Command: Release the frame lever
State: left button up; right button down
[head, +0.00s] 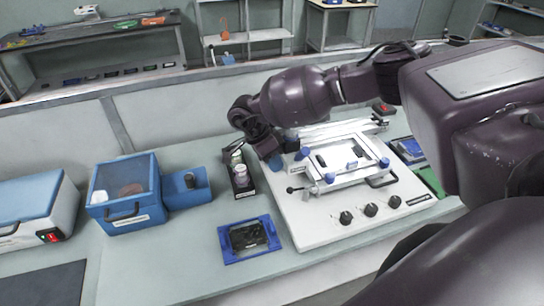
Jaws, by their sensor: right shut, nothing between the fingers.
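A white stencil-printer-like machine (350,228) stands on the table at centre right, with several black knobs along its front. Its white frame (345,180) lies over the bed and has blue knobs at the corners. A small lever with a black ball end (291,190) sticks out at the frame's front left; I take it to be the frame lever. My right arm reaches across from the right. My right gripper (264,150) is shut and empty, above the machine's back left corner, behind the lever and apart from it. Its fingertips are partly hidden. My left gripper is not in view.
A black holder with jars (242,190) stands just left of the machine. A blue tray with a dark board (247,239) lies in front of it. A blue box with a clear lid (125,195) stands further left. Bare table lies between the box and the tray.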

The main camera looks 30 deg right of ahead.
pick_arm(q)
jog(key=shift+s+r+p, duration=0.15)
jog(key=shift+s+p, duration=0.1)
jog(key=shift+p, duration=0.2)
pick_arm(e)
jog(key=shift+x, duration=3.1)
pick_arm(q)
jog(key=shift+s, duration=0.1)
pick_arm(e)
jog(key=shift+w+a, duration=0.1)
